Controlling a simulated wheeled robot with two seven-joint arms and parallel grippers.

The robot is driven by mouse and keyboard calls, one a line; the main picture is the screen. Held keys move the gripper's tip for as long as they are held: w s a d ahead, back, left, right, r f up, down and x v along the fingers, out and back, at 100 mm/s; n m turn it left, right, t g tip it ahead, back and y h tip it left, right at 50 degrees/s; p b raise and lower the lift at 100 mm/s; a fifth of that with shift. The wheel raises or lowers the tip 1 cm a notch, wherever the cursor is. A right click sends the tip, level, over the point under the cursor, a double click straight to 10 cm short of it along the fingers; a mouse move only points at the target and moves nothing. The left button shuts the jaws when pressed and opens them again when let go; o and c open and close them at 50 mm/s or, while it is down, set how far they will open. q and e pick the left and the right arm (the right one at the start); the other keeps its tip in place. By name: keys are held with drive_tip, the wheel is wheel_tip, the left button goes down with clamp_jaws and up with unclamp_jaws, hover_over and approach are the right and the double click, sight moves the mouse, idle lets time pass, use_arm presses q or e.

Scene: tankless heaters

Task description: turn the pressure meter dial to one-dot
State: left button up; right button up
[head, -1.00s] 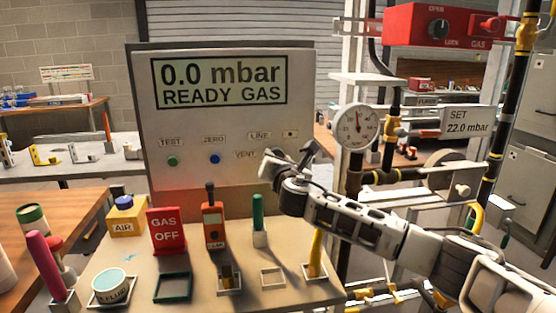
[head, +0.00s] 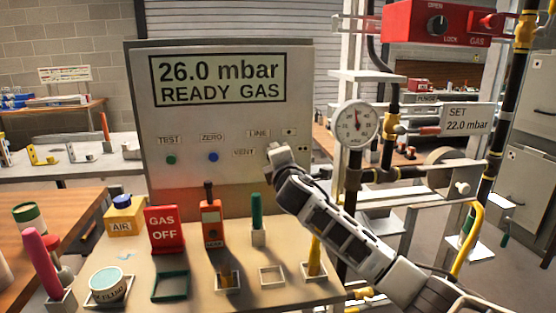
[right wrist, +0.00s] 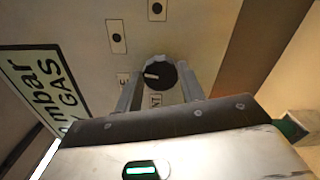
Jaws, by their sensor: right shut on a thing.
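The pressure meter (head: 220,150) is a grey upright panel whose screen reads 26.0 mbar READY GAS. Its dial (right wrist: 160,73) is a black knob with a white mark, seen in the right wrist view. The mark points left, toward a partly hidden label that appears to be LINE. The one-dot label (right wrist: 117,37) is up and left of the dial there. My right gripper (head: 275,155) is shut on the dial, one finger on each side. It hides the dial in the head view. My left gripper is not in view.
A red GAS OFF sign (head: 165,230), an orange tester (head: 212,223) and a green-handled tool (head: 257,212) stand on the bench before the panel. A round gauge (head: 357,122) and pipes stand to the right, close to my right arm.

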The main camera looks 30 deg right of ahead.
drive_tip(key=shift+f+m, duration=0.15)
drive_tip(key=shift+m, duration=0.95)
drive_tip(key=o, duration=1)
drive_tip(key=b+v, duration=0.1)
drive_tip(key=v, duration=1.5)
